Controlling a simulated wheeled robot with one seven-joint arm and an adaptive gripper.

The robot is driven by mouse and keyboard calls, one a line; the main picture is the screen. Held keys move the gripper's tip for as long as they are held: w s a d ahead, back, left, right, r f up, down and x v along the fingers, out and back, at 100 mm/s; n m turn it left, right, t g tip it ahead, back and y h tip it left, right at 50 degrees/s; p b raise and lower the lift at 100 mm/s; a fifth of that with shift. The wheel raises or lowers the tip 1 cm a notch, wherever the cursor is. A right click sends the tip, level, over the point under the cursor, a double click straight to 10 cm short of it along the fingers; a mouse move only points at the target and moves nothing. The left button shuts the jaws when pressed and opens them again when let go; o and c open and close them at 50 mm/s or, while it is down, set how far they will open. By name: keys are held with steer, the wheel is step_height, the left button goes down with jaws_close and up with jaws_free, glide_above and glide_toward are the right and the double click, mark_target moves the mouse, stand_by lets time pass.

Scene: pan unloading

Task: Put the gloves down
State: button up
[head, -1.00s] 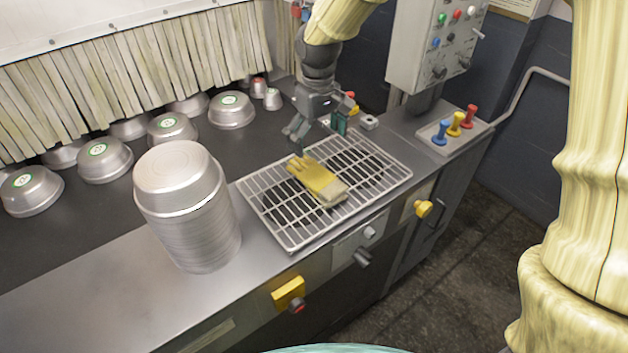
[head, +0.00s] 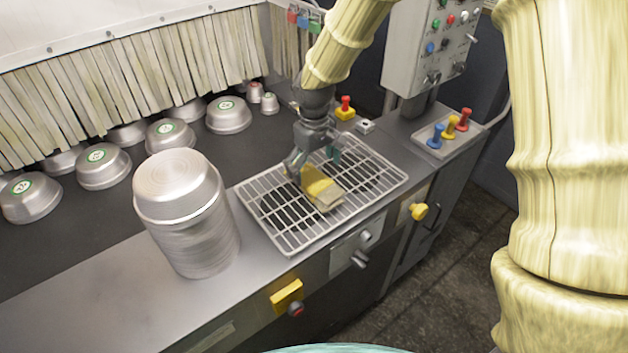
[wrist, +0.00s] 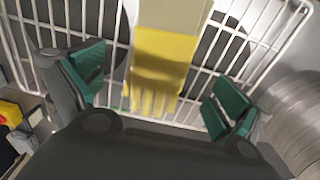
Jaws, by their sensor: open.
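The yellow gloves (head: 322,188) with a pale cuff lie on the white wire rack (head: 283,246) set in the steel counter. In the wrist view the gloves (wrist: 158,72) lie between my fingers, fingertips towards me and cuff away, over the rack bars (wrist: 110,45). My gripper (head: 312,168) is low at the far left end of the gloves and partly hides them in the head view. In the wrist view my gripper (wrist: 160,92) is open, its green pads apart on both sides of the gloves, with gaps between.
A tall stack of steel pans (head: 190,225) stands left of the rack. Several upturned pans (head: 103,166) sit on the dark surface behind, before a strip curtain (head: 130,75). A control box (head: 430,45) and a tray with coloured handles (head: 450,133) are at right.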

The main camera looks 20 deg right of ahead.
mark_target(314, 179)
steer(key=shift+w+f+p, duration=0.1)
steer(key=shift+f+p, duration=0.45)
steer(key=shift+f, duration=1.2)
steer(key=c, duration=1.2)
steer(key=shift+o, duration=0.2)
steer(key=shift+r, duration=0.15)
